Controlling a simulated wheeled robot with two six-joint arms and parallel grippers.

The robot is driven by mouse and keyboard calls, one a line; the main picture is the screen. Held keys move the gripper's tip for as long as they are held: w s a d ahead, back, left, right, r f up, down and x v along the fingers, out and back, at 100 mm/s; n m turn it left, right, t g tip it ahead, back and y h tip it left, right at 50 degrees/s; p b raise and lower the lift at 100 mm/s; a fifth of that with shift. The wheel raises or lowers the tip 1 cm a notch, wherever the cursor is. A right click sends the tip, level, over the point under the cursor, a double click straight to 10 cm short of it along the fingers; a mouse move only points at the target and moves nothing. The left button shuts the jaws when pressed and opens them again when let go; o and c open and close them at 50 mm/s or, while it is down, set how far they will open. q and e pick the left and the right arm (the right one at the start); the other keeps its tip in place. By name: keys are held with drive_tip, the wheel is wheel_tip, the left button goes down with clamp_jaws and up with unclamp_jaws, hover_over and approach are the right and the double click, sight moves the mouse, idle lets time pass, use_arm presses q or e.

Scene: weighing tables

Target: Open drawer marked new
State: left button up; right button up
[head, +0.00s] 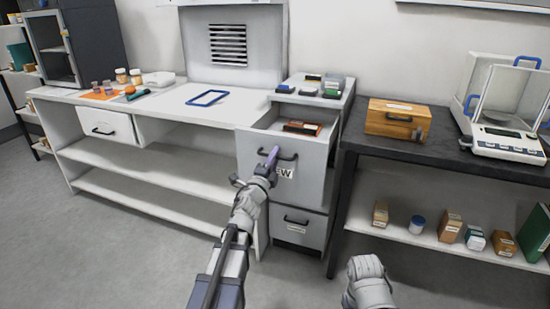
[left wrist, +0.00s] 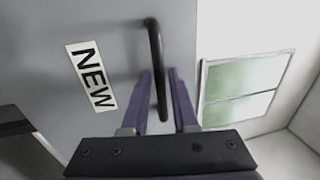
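The drawer marked NEW (head: 252,158) is the upper drawer of the white cabinet in the middle of the head view. It stands pulled out, and its inside shows from above. A brown-orange box (head: 302,127) lies in it. Its NEW label (left wrist: 91,76) shows in the left wrist view. My left gripper (head: 271,158) is at the drawer's dark bar handle (left wrist: 156,50). The handle lies between the purple fingers (left wrist: 160,85), which sit close on both sides of it. Only a grey wrist part of my right arm shows at the bottom; its fingers are hidden.
A closed lower drawer (head: 298,227) is below. The dark table (head: 440,157) on the right bears a wooden box (head: 397,120) and a balance (head: 505,135). A closed white drawer (head: 105,130) is at the left. The floor in front is free.

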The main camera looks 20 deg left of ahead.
use_arm(q)
drive_tip(key=s+f+b, duration=0.1)
drive_tip(key=s, duration=0.6)
drive_tip(key=shift+s+f, duration=0.25)
drive_tip(key=shift+s, duration=0.1)
drive_tip(key=shift+a, duration=0.1)
